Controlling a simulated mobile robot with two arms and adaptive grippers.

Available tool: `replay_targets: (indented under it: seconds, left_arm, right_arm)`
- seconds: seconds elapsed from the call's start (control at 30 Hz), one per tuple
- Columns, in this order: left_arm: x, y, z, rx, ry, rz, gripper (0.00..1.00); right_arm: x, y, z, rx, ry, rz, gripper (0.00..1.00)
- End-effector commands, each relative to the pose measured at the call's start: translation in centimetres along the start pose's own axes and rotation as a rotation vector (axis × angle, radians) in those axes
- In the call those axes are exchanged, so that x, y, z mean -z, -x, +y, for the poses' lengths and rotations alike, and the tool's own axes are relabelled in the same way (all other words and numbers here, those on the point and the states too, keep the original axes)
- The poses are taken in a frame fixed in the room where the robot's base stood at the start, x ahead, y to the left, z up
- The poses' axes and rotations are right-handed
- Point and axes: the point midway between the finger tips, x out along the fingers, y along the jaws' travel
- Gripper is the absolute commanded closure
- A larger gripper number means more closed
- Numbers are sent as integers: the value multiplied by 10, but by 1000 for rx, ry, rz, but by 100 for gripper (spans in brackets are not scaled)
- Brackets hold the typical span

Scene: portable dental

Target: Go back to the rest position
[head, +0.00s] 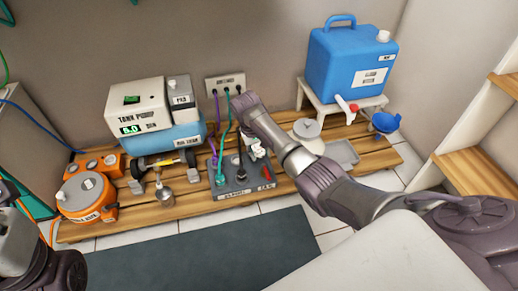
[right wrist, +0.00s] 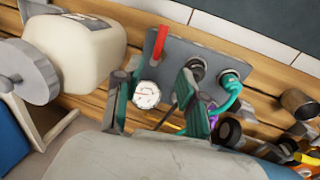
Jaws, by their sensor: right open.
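My right arm (head: 330,188) reaches in from the right of the head view, over the wooden pallet. Its hand is above the grey connector panel (head: 228,188), and its fingers are hard to make out there. In the right wrist view my right gripper (right wrist: 154,102) is open, with its two fingers apart above the panel (right wrist: 205,58). A round gauge (right wrist: 147,94) shows between the fingers, and I see no object held. A red lever (right wrist: 160,42) and a green plug (right wrist: 231,84) are close by. Part of my left arm shows at the lower left, but its gripper does not.
The tank pump (head: 137,108) and blue air tank (head: 160,141) stand at the back left. An orange-based canister (head: 85,194) is at the left. A blue jug (head: 345,68) sits on a white stand. Green and purple cables run to the wall socket (head: 225,83). The dark mat (head: 200,255) is clear.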

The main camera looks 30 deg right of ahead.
Motion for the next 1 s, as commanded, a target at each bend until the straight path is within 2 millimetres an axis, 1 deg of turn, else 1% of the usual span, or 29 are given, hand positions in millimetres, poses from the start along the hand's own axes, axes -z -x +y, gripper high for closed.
replay_targets:
  seconds: [0.03, 0.1, 0.2, 0.73, 0.77, 0.87, 0.93, 0.97, 1.0]
  left_arm:
    - [0, 0, 0, 0, 0, 0, 60]
    - [0, 0, 0, 0, 0, 0, 60]
    - [0, 0, 0, -1, 0, 0, 60]
    - [0, 0, 0, 0, 0, -1, 60]
    - [0, 0, 0, 1, 0, -3, 60]
    - [0, 0, 0, 4, 1, -12, 60]
    - [-1, 1, -1, 8, 3, -23, 60]
    - [-1, 2, -1, 10, 3, -29, 60]
    - [-1, 2, -1, 13, 4, -35, 60]
  right_arm:
    - [0, 6, 0, 0, -1, 2, 59]
    - [0, 11, 0, 0, -1, 1, 59]
    - [0, 14, 0, 0, -1, 1, 59]
    - [1, 14, -2, 5, 4, 15, 59]
    - [2, 13, -4, 11, 9, 33, 59]
    - [13, 13, -20, 55, 45, 157, 59]
    - [24, 19, -40, 108, 87, 304, 59]
    - [28, 24, -50, 137, 107, 380, 59]
    - [33, 34, -64, 179, 134, 487, 59]
